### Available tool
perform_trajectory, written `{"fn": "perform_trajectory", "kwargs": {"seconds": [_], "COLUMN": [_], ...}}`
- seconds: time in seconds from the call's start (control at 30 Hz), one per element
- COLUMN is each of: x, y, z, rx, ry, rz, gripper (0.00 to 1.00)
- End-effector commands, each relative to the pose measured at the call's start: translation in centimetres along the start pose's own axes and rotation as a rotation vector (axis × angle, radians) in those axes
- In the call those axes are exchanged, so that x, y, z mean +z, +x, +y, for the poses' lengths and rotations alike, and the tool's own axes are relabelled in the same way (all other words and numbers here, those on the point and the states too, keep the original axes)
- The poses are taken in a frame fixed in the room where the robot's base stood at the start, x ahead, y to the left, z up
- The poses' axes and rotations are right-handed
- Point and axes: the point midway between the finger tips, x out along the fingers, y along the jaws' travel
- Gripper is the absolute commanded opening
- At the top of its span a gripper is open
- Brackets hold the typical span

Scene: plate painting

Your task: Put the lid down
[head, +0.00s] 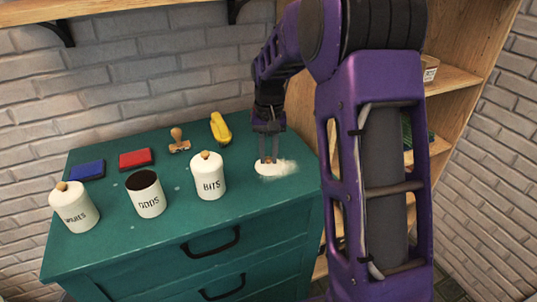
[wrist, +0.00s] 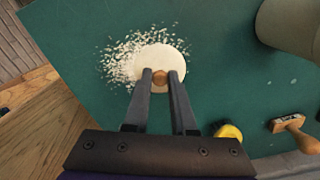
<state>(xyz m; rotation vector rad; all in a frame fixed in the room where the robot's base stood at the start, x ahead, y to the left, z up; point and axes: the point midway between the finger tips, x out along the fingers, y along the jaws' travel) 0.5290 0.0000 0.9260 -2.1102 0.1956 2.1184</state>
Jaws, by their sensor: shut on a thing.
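The lid (head: 265,168) is a white disc with a small wooden knob, at the right part of the green cabinet top. In the wrist view the lid (wrist: 158,59) shows as a cream disc over a patch of pale crumbs (wrist: 120,58). My gripper (head: 268,158) is shut on the lid's knob from above. The lid is at or very close to the surface; I cannot tell if it touches. The ODDS canister (head: 147,199) is open, with a dark inside. The BITS canister (head: 210,180) and the left canister (head: 75,212) have lids on.
Blue (head: 87,170) and red (head: 136,158) ink pads, a wooden stamp (head: 179,141) and a yellow object (head: 220,128) stand along the back of the green cabinet (head: 270,208). A wooden shelf (head: 445,82) is at the right. The front right of the top is clear.

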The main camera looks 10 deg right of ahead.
Motion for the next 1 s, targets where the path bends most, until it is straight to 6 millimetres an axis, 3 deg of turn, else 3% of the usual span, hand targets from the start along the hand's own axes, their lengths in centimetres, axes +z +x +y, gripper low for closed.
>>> {"fn": "perform_trajectory", "kwargs": {"seconds": [0.1,0.13,0.27,0.67,1.0], "x": [0.0,0.0,0.0,0.0,-0.1], "y": [0.4,0.2,0.2,-0.6,-7.4], "z": [0.0,0.0,0.0,0.0,-0.1], "rx": [0.000,0.000,0.000,0.000,-0.001], "ry": [0.000,0.000,0.000,0.000,0.000], "rz": [0.000,0.000,0.000,0.001,0.003], "gripper": [0.00,0.29,0.53,0.54,0.54]}}
